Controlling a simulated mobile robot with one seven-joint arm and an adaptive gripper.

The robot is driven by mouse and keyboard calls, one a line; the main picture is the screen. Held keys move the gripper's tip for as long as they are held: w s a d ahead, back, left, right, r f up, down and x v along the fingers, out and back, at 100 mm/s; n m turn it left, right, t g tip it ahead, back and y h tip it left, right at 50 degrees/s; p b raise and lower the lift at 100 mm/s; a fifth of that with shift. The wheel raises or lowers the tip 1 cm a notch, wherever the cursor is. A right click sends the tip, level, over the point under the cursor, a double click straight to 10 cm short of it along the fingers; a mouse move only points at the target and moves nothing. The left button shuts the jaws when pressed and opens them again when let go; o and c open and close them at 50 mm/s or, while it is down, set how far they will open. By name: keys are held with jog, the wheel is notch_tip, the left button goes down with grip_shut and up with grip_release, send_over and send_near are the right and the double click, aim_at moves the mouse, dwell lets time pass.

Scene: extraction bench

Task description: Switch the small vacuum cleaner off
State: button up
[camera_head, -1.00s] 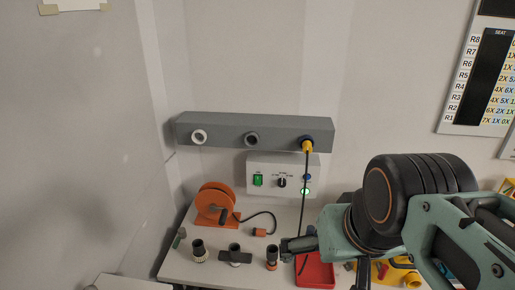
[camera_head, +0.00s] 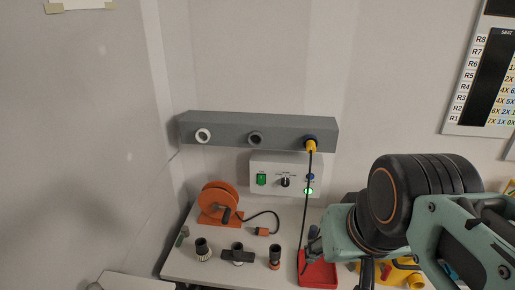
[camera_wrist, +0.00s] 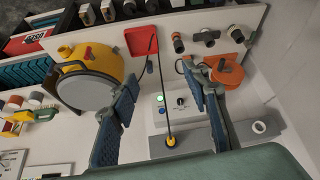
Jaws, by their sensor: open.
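The small vacuum cleaner seems to be the yellow machine (camera_wrist: 112,68) with a round grey drum or lid and a small red part (camera_wrist: 88,53) on top, at the upper left of the wrist view. In the head view only bits of yellow (camera_head: 396,277) show below my arm. My gripper (camera_wrist: 160,74) is open and empty in the wrist view, its left finger overlapping the edge of the machine. In the head view my wrist mostly hides the fingers. I cannot tell the switch's position.
A wall box (camera_head: 285,175) has a green switch, a black knob and a lit green button. Above it, a grey duct (camera_head: 220,130) has a yellow plug with a black line hanging to a red tray (camera_head: 318,272). An orange reel (camera_head: 219,202) and several dark fittings stand on the bench.

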grip_shut()
dwell(1.3)
